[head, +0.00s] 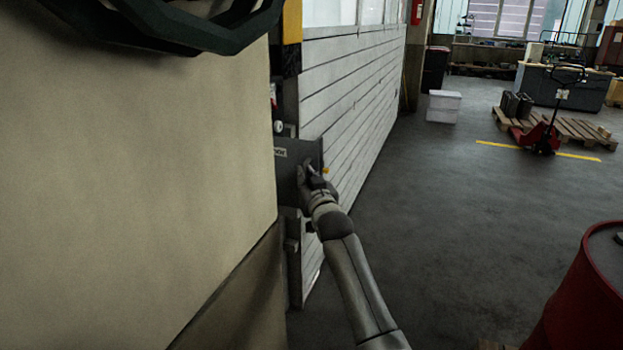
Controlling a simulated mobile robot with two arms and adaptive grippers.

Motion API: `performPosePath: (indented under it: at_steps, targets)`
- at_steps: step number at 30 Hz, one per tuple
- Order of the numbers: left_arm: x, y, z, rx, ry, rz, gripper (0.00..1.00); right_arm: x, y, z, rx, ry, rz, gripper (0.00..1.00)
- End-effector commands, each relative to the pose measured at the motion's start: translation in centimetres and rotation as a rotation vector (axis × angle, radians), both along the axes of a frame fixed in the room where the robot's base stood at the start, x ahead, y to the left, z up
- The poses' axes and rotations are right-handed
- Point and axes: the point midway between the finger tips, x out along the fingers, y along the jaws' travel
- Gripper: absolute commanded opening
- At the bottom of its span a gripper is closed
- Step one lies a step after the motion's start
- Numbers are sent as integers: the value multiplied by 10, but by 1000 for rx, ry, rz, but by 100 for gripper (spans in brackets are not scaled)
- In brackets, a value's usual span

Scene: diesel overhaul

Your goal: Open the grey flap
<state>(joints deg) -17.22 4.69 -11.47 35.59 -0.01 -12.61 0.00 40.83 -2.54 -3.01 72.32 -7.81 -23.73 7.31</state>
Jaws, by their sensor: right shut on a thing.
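The grey flap (291,154) is a small dark grey panel with a pale label, beside the wall corner left of the middle. It stands out in front of the white slatted wall. My right gripper (308,172) is at the flap's right part and is shut on it. The gripper hides part of the flap, and the exact contact of its fingers is too small to see. My left gripper is not in view.
A beige wall (140,150) fills the left, close by. A red barrel (590,290) stands at the lower right. The floor between is clear.

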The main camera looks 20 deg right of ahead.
Motion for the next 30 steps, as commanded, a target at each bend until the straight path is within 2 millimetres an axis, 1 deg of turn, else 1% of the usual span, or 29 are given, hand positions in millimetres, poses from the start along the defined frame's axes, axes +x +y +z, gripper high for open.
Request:
performPosePath:
  at_steps: [4,17,18,23,30]
  targets:
    - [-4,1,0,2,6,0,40,0,2,3,-1,-6,3,0]
    - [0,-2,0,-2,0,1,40,0,3,5,0,-10,5,0]
    - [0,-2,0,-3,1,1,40,0,3,5,0,-10,5,11]
    - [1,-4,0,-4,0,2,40,0,3,4,0,-9,4,32]
    - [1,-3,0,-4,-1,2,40,0,1,3,-1,-7,2,32]
